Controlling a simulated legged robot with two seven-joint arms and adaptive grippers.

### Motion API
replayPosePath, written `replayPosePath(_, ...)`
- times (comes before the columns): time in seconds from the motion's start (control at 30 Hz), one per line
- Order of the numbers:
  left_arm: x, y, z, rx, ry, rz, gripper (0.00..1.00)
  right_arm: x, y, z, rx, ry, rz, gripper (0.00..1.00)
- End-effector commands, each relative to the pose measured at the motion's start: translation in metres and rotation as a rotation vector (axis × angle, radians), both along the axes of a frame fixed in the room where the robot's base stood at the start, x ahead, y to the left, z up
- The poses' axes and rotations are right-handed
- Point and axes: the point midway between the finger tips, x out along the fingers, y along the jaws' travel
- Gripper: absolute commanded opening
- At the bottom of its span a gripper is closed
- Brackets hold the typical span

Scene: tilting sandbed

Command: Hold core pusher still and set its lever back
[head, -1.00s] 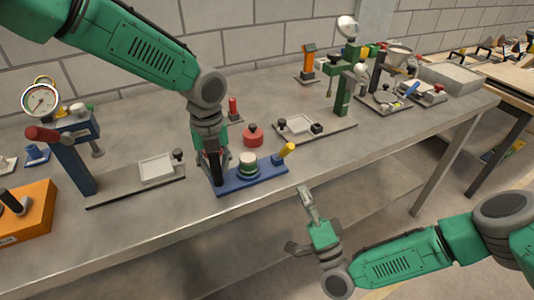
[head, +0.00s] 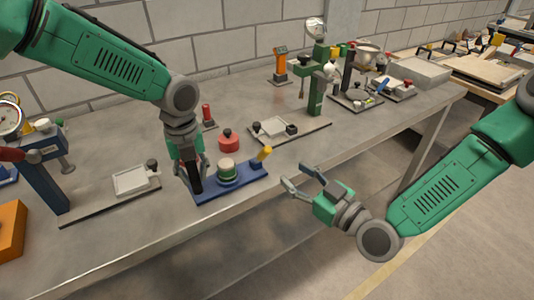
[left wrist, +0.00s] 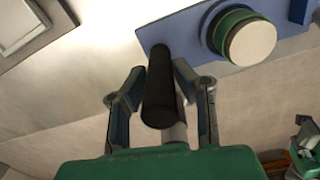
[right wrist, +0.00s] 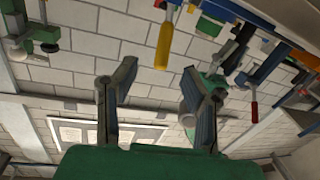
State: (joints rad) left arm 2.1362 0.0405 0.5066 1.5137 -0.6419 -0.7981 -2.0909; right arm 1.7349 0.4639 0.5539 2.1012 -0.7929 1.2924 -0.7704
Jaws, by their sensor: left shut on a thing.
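The core pusher has a blue base plate (head: 215,193) lying on the grey bench near its front edge. A green and white round piece (head: 227,172) stands in the middle of it. A yellow-handled lever (head: 264,154) leans up at the right end and shows in the right wrist view (right wrist: 163,45). A black upright grip (left wrist: 160,85) stands at the left end. My left gripper (head: 190,172) comes down from above and is shut on this black grip. My right gripper (head: 294,175) is open and empty, off the bench's front edge, right of the yellow lever.
A grey plate with a white tray (head: 132,180) lies left of the pusher. A red knobbed weight (head: 229,141) and another tray (head: 272,127) lie behind it. A green stand (head: 317,80) rises further back. The floor side in front is free.

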Motion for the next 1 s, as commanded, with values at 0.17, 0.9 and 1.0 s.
replayPosePath(0.17, 0.000, 0.000, 0.000, 0.001, 0.000, 0.001, 0.00, 0.030, 0.023, 0.000, 0.003, -0.003, 0.001, 0.39)
replayPosePath(0.9, 0.000, 0.000, 0.000, 0.002, -0.002, 0.001, 0.00, 0.080, 0.060, 0.001, 0.006, 0.001, 0.000, 0.39)
replayPosePath(1.0, 0.000, 0.000, 0.000, 0.002, -0.002, 0.001, 0.00, 0.080, 0.060, 0.001, 0.006, 0.001, 0.000, 0.11)
